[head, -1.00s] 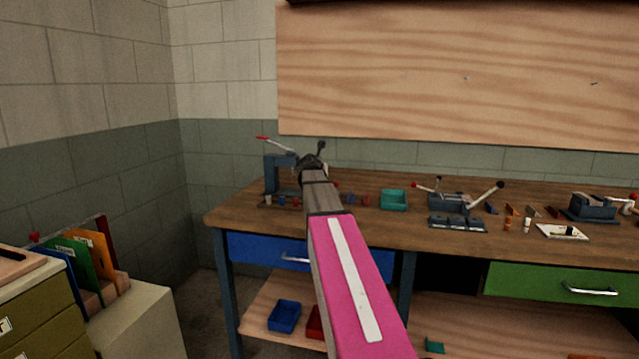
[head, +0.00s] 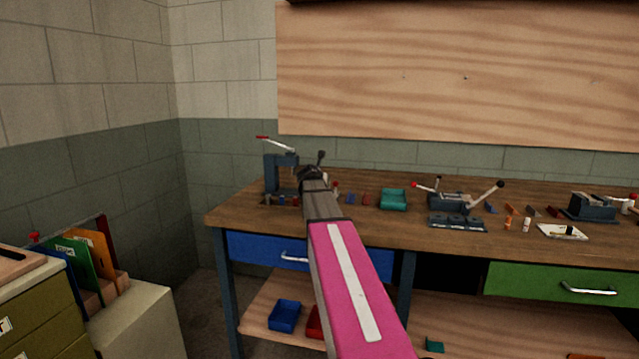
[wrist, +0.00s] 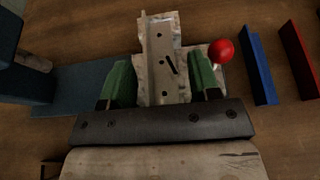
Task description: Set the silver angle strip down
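The silver angle strip (wrist: 163,50) is a pale, worn metal piece with small holes in its face. In the wrist view it lies between the two green fingertips of my gripper (wrist: 160,84), with no clear gap on either side. My gripper looks shut on it. In the head view my gripper (head: 313,172) is over the back left of the workbench, beside the blue press (head: 278,172), and the strip cannot be made out there. The press's blue base (wrist: 75,88) shows under and left of the fingers. Whether the strip touches anything below is hidden.
A red ball knob (wrist: 221,50) is close to the right finger. A blue bar (wrist: 257,68) and a red bar (wrist: 298,60) lie to its right. A teal bin (head: 394,199) and a lever clamp fixture (head: 452,203) stand further right on the workbench (head: 390,228).

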